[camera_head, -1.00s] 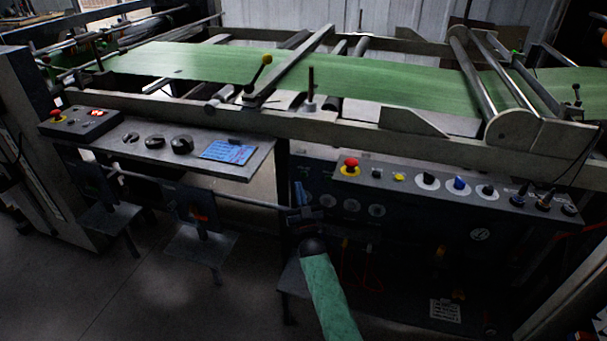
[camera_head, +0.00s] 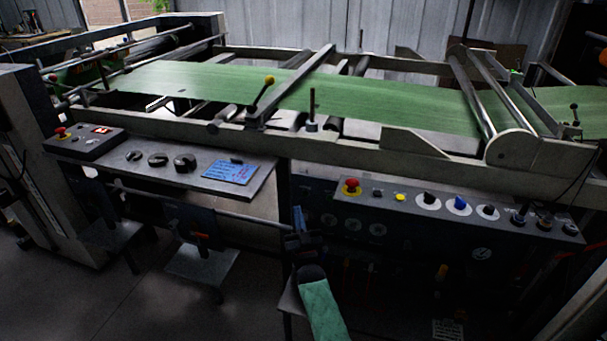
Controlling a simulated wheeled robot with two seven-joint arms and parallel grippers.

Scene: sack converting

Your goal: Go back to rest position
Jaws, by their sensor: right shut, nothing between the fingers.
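My right gripper (camera_head: 298,214) is in the lower middle of the head view, at the end of my green-sleeved arm. It is shut and empty. It appears in front of the gap between the left shelf panel (camera_head: 255,187) and the right control panel (camera_head: 400,203). It holds no knob or button; whether it touches the dark machine front behind it cannot be told. My left gripper is not in view.
A converting machine with a green web (camera_head: 380,98) fills the view. The right panel carries a red button (camera_head: 351,187) and several knobs. A blue card (camera_head: 230,172) lies on the left shelf.

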